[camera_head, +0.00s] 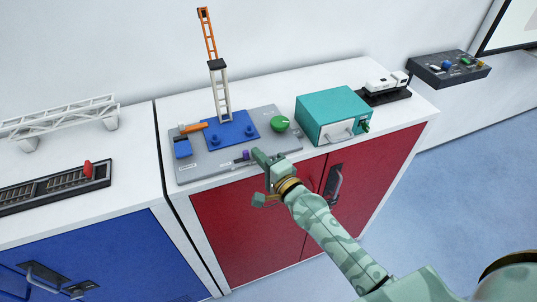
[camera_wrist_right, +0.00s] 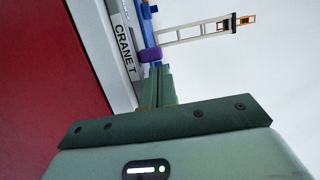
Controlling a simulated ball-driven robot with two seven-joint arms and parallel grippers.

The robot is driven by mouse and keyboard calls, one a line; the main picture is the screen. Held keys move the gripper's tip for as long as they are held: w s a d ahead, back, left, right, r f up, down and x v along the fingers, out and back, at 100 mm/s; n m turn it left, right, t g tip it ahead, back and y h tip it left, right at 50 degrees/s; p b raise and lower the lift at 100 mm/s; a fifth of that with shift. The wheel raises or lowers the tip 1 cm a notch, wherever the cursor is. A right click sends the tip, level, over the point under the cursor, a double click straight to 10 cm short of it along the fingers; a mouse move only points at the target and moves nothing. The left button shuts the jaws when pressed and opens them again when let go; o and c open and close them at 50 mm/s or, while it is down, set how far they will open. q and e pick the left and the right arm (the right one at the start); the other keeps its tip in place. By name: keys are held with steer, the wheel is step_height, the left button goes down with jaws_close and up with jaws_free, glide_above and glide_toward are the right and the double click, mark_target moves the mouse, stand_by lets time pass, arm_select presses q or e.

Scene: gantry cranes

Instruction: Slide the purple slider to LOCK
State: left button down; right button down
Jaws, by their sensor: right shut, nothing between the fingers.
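The purple slider (camera_head: 246,155) is a small knob on a dark track near the front edge of the grey crane panel (camera_head: 213,159). In the right wrist view the purple slider (camera_wrist_right: 150,54) shows just beyond my fingertips. My right gripper (camera_head: 258,154) is shut and empty, with its tips close to the right side of the slider; I cannot tell whether they touch it. The LOCK marking is not readable in either view. A label reading "CRANE T" (camera_wrist_right: 125,52) shows beside the slider in the right wrist view. My left gripper is not in view.
A blue base (camera_head: 231,132) carries a white and orange crane tower (camera_head: 219,90). A green knob (camera_head: 279,123) sits right of it, and a blue block (camera_head: 183,148) left. A teal box (camera_head: 333,113) stands close on the right. Red cabinet doors (camera_head: 245,225) are below.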

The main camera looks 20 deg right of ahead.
mark_target(244, 156)
steer(key=shift+a, duration=0.1)
steer(key=shift+a+p, duration=0.3)
steer(key=shift+a, duration=1.15)
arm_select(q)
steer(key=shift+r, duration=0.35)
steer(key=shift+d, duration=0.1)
arm_select(e)
steer(key=shift+d, duration=0.1)
